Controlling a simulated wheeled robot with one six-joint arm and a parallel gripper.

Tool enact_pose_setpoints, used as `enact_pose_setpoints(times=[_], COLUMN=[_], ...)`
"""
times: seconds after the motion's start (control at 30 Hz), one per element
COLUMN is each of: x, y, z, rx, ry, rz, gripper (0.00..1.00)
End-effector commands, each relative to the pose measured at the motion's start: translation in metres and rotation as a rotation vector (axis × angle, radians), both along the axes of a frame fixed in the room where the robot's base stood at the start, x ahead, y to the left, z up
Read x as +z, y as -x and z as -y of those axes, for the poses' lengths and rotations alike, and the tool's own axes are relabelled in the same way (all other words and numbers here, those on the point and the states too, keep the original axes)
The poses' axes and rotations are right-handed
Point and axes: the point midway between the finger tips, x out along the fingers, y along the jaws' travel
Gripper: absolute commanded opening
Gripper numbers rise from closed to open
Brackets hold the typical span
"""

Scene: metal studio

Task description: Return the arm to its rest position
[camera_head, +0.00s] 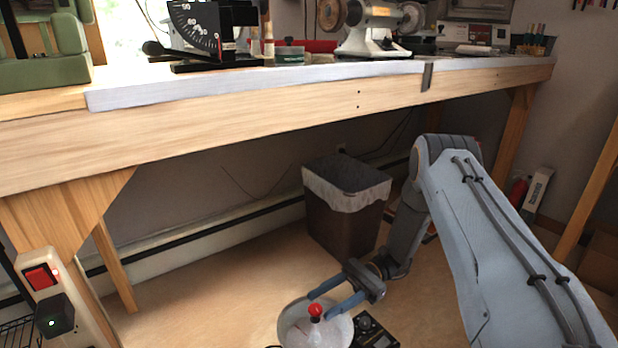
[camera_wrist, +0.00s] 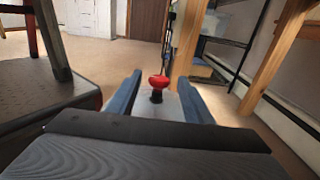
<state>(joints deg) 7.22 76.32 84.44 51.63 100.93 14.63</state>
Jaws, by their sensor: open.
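My gripper (camera_head: 322,302) is low over the floor, below the workbench, with its two blue fingers spread apart. In the wrist view the fingers (camera_wrist: 158,95) stand on either side of a red knob (camera_wrist: 159,81) on a black stem. The same red knob (camera_head: 316,311) shows in the head view above a white round bowl-like thing (camera_head: 335,330), with a pale piece under it. I cannot tell whether the fingers touch the knob or its base. My arm (camera_head: 480,220) reaches down from the right.
A wooden workbench (camera_head: 250,105) spans the view, carrying a bench grinder (camera_head: 372,28) and a black angle gauge (camera_head: 205,30). A lined waste bin (camera_head: 343,215) stands under it, near my arm. A black control box (camera_head: 372,332) lies right of the bowl. Open floor (camera_head: 215,290) is to the left.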

Motion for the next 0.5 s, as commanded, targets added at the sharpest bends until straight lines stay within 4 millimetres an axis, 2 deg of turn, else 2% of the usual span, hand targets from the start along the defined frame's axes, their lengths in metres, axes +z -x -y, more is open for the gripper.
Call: enact_pose_setpoints(times=[0.23,0.5], x=[0.046,0.103], y=[0.013,0.050], z=[-0.031,-0.065], rx=[0.135,0.332], ry=[0.098,0.223], rz=[0.143,0.380], gripper=[0.46,0.46])
